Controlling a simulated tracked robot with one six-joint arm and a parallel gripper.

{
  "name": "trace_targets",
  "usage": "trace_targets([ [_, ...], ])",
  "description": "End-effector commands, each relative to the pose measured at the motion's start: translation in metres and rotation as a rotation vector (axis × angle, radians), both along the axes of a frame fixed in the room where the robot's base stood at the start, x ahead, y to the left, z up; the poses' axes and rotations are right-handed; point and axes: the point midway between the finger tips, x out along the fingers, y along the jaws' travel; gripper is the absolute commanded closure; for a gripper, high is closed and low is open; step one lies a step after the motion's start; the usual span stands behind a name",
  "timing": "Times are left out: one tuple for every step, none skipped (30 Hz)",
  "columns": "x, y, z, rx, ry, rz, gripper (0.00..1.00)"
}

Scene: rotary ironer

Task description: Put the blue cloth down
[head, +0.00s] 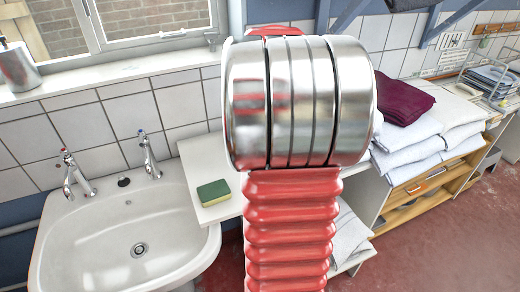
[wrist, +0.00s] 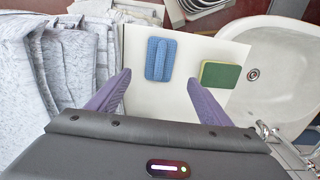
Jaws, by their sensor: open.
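The blue cloth (wrist: 160,60) is a small folded piece with a raised fold along its middle. It lies on the white board (wrist: 133,103) in the wrist view, left of the sponge. My gripper (wrist: 159,77) is open, its two purple fingers wide apart. The cloth's near end shows between the fingertips in the picture, with clear gaps on both sides. Neither finger touches it. I cannot tell how high the fingers are above the board. In the head view my arm hides the cloth and my gripper; part of the white board (head: 190,160) shows.
A green and yellow sponge (wrist: 220,75) lies on the board, also in the head view (head: 213,192). A white sink (head: 125,240) with two taps adjoins the board. Grey-white folded towels (wrist: 75,60) stand close at left. A dark red folded cloth (head: 402,98) tops white towels (head: 405,150).

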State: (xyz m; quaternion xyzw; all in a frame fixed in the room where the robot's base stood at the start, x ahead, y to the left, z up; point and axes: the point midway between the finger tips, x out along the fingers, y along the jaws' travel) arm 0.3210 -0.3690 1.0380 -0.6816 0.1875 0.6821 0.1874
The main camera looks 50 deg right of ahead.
Motion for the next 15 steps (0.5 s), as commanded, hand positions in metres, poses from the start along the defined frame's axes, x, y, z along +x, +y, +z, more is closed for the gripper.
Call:
trace_targets([
  [0.0001,0.0001,-0.0001,0.000,0.000,0.000,0.27],
  [0.0001,0.0001,-0.0001,0.000,0.000,0.000,0.27],
  [0.0001,0.0001,-0.0001,0.000,0.000,0.000,0.27],
  [0.0001,0.0000,-0.0001,0.000,0.000,0.000,0.27],
  [0.0001,0.0000,-0.0002,0.000,0.000,0.000,0.27],
  [0.0001,0.0000,-0.0002,0.000,0.000,0.000,0.27],
  [0.0001,0.0000,-0.0002,0.000,0.000,0.000,0.27],
  [0.0002,0.0001,-0.0002,0.000,0.000,0.000,0.27],
  [0.0001,0.0000,-0.0002,0.000,0.000,0.000,0.27],
  [0.0001,0.0000,-0.0002,0.000,0.000,0.000,0.27],
  [0.0001,0.0000,-0.0002,0.000,0.000,0.000,0.27],
  [0.0002,0.0001,-0.0002,0.000,0.000,0.000,0.27],
  [0.0003,0.0003,-0.0001,0.000,0.000,0.001,0.27],
  [0.0006,0.0009,0.0002,-0.001,-0.001,0.002,0.27],
  [0.0015,0.0027,0.0010,-0.002,-0.002,0.004,0.27],
])
